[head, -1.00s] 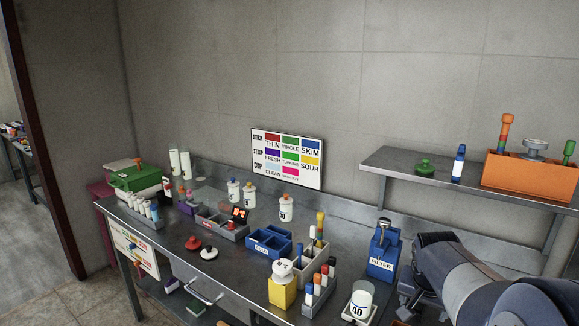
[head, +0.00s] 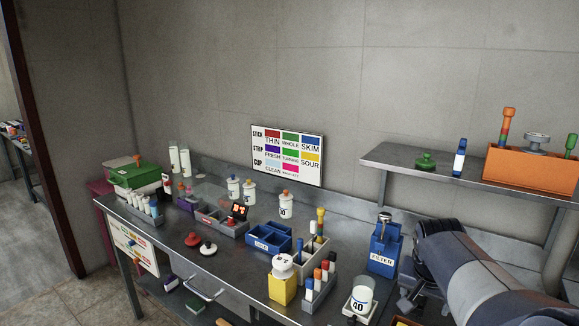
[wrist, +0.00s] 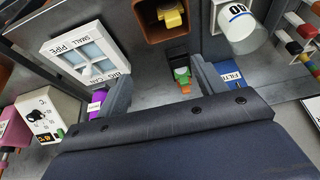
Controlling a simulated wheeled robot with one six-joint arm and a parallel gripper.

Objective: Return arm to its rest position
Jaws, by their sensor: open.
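My arm (head: 470,258) reaches in from the lower right of the head view, over the bench's right end and beside the blue FILTER box (head: 384,246). In the wrist view my gripper (wrist: 162,88) has its two grey fingers spread wide, with nothing held between them. A small green and orange stick (wrist: 183,77) in a black holder shows beyond the gap, apart from the fingers. The right finger overlaps the FILTER box (wrist: 232,78) in the picture; I cannot tell whether they touch. In the head view the fingertips are mostly hidden.
The metal bench (head: 215,268) carries a white 40 cup (head: 359,299), a yellow block (head: 283,289), a stick rack (head: 319,287) and blue bins (head: 268,239). A wall shelf (head: 400,162) with an orange box (head: 530,172) is above my arm. A white-framed tray (wrist: 88,52) lies left of my gripper.

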